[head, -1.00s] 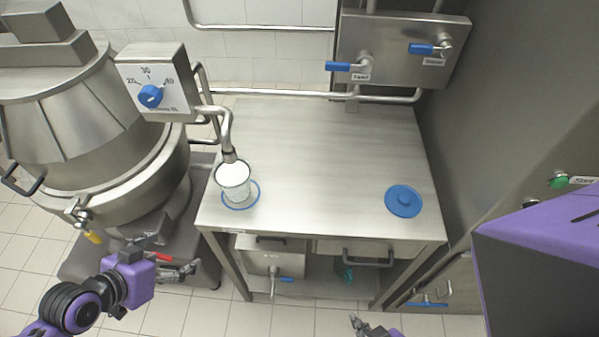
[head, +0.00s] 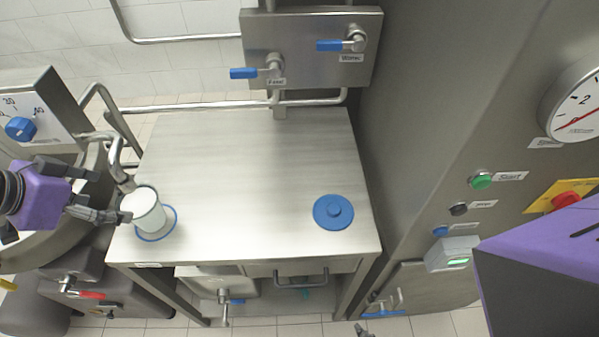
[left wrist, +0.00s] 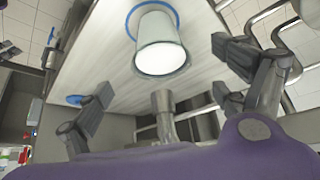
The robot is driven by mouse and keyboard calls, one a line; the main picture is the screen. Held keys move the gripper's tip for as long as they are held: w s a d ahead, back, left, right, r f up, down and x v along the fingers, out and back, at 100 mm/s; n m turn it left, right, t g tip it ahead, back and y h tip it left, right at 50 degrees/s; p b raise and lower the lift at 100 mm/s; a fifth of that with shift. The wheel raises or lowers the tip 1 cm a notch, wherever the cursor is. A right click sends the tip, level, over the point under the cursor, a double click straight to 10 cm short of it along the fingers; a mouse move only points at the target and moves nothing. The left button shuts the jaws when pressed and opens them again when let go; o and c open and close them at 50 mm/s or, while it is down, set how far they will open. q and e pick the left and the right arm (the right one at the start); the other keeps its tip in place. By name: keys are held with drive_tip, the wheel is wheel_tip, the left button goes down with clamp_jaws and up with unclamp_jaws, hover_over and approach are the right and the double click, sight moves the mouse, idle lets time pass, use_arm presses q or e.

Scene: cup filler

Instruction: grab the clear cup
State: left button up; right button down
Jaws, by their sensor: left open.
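The clear cup (head: 144,212), full of something white, stands on the left front part of the steel table, over a blue ring (head: 169,229) marked on the top. My left gripper (head: 105,193) is open and empty, just left of the cup, with its lower finger very near the cup's side. In the left wrist view the cup (left wrist: 160,48) appears ahead of and between the spread fingers (left wrist: 165,75); I see no grip on it. A small tip of my right gripper (head: 363,329) shows at the bottom edge; its jaws are not readable.
A steel spout (head: 121,172) hangs close behind the cup. A blue lid (head: 333,212) lies on the table's right side. The middle of the tabletop (head: 235,180) is clear. A valve panel (head: 310,45) is behind, and a control cabinet (head: 440,150) stands right.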

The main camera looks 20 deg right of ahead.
sight(135, 202)
use_arm(q)
drive_tip(key=x, duration=0.6)
drive_tip(key=shift+w+d+f, duration=0.2)
drive_tip(key=shift+d, duration=0.1)
drive_tip(key=c, duration=1.3)
drive_tip(key=shift+c, duration=0.9)
drive_tip(key=shift+r, duration=0.1)
